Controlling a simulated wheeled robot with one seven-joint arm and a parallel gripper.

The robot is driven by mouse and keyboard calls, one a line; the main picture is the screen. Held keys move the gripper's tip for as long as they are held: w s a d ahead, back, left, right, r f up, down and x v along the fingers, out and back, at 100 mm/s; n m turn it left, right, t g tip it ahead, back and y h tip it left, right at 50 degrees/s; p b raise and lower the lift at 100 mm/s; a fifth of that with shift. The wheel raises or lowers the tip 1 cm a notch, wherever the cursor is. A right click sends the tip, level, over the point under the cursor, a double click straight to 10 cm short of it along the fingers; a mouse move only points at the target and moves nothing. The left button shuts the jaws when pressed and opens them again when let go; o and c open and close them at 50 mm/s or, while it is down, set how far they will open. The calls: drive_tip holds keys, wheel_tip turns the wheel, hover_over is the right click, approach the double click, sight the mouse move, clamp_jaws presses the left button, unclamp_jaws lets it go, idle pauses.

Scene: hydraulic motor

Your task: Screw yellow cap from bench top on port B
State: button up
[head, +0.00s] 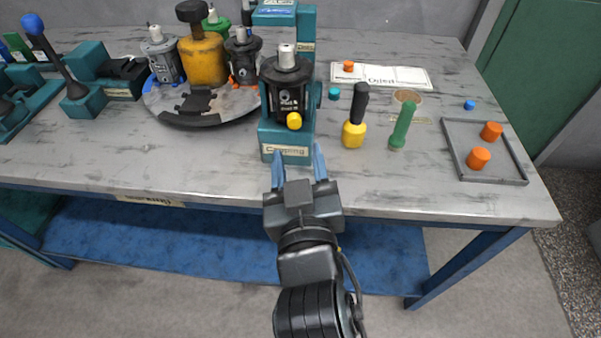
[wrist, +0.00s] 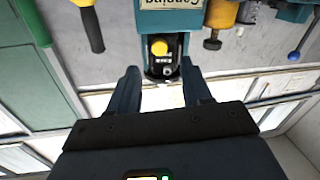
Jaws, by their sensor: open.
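A black motor (head: 287,82) with a pale shaft stands upright in the teal capping stand (head: 287,152) near the bench's front edge. A yellow cap (head: 294,121) sits low on the motor's front face; it also shows in the wrist view (wrist: 159,47). The port markings are too small to read, so I cannot tell which port it covers. My gripper (head: 298,152) is open and empty, in front of the stand. In the wrist view its fingers (wrist: 159,70) are spread to either side below the cap, apart from it. I see no loose yellow cap on the bench top.
A yellow-and-black tool (head: 354,130) and a green-handled tool (head: 402,125) stand right of the stand. A grey tray (head: 453,150) holds two orange pieces. Small teal (head: 334,91), orange (head: 348,66) and blue (head: 469,104) caps lie apart. A round turntable (head: 205,118) carries parts at left.

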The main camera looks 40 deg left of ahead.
sight(295, 125)
drive_tip(key=shift+b+x, duration=0.7)
drive_tip(key=shift+x, duration=2.5)
drive_tip(key=shift+c, duration=0.2)
clamp_jaws()
drive_tip(key=shift+f+m+b, duration=0.1)
drive_tip(key=shift+m+b, duration=0.6)
drive_tip(key=shift+b, duration=0.1)
drive_tip(key=shift+m+b, duration=0.7)
drive_tip(key=shift+m, duration=0.6)
drive_tip(key=shift+c, duration=1)
unclamp_jaws()
